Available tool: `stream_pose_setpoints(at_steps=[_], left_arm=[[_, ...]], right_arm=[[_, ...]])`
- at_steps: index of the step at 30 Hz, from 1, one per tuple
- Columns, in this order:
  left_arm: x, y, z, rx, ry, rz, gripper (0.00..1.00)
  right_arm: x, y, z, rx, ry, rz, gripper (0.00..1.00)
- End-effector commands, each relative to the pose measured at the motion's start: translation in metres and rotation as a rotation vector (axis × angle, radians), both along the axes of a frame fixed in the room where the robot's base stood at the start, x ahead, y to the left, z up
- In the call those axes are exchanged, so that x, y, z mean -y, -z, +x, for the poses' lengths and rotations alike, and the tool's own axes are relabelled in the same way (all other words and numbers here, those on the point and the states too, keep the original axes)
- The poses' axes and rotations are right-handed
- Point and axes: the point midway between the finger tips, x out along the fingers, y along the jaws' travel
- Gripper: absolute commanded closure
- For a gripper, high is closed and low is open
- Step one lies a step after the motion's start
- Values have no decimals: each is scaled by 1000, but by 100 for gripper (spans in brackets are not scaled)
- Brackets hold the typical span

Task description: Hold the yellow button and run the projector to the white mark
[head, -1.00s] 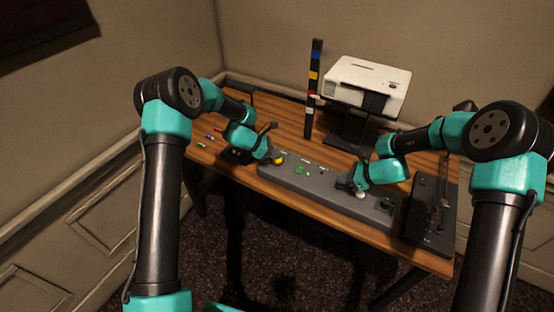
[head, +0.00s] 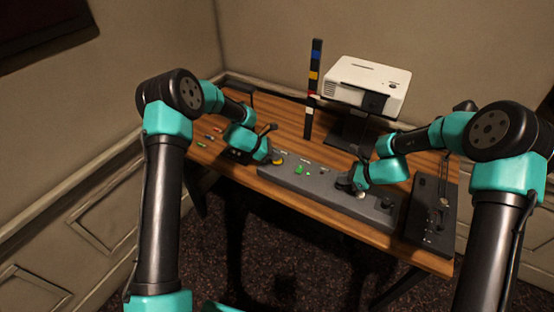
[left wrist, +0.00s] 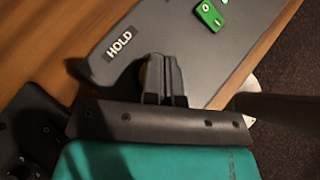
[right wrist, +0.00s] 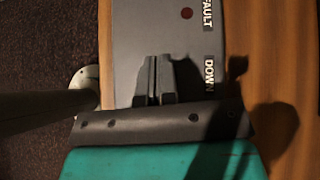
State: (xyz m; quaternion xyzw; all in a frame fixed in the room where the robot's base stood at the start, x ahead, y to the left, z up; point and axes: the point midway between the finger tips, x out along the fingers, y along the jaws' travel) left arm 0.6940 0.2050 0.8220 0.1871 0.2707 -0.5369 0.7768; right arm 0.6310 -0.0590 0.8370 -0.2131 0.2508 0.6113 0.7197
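The yellow button (head: 278,161) sits at the left end of the grey control panel (head: 325,185). My left gripper (head: 272,157) is at it with fingers together; in the left wrist view the fingers (left wrist: 163,78) cover most of the button beside the HOLD label. My right gripper (head: 355,187) is low over the panel's right part; in the right wrist view its closed fingers (right wrist: 154,78) hide what lies under them beside the DOWN label. Whether either fingertip presses is hidden. The white projector (head: 366,84) stands on a dark stand behind. The colour-banded post (head: 314,75) has a small pointer (head: 314,97) near its middle.
A black box (head: 432,215) with a cable stands at the desk's right end. Small coloured pens (head: 210,137) lie at the left. The desk's front edge runs close below the panel.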

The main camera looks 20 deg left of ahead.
Motion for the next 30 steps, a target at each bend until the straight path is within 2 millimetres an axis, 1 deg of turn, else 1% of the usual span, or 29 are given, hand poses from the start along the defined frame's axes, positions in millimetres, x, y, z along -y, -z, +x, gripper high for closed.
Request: stream_pose_setpoints(at_steps=[13, 30], left_arm=[[0, 0, 0, 0, 0, 1, 100], [0, 1, 0, 0, 0, 1, 100]], right_arm=[[0, 8, 0, 0, 0, 0, 100], [0, 11, 0, 0, 0, 0, 100]])
